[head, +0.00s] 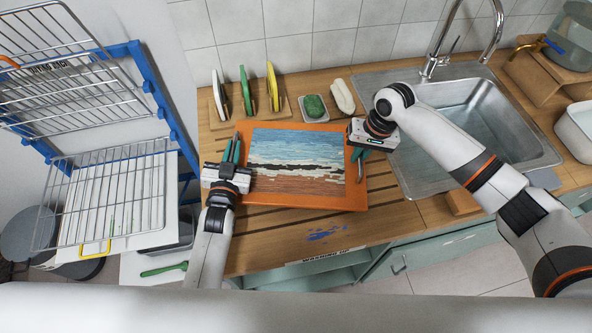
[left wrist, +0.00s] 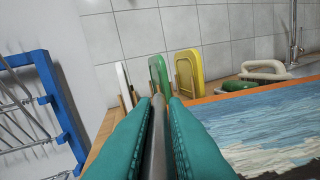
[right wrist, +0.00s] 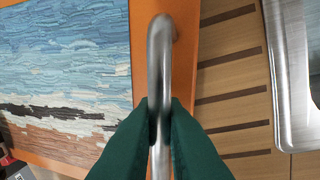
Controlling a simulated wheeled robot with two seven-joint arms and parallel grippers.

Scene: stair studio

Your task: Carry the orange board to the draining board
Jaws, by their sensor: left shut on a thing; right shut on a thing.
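The orange board (head: 305,202) carries a textured picture of sea and shore and lies over the slatted draining board (head: 379,184) left of the sink. I cannot tell whether it touches the slats. My left gripper (head: 233,150) is shut on the metal handle (left wrist: 158,135) at the board's left edge. My right gripper (head: 359,154) is shut on the metal handle at its right edge; that handle (right wrist: 160,60) shows between the green fingers in the right wrist view. The orange edge (right wrist: 180,65) is beside it.
White, green and yellow boards (head: 272,86) stand in a wooden rack behind. A green sponge (head: 315,106) on a dish and a pale object (head: 342,95) lie nearby. The sink (head: 470,120) is at right, a wire drying rack (head: 105,200) at left.

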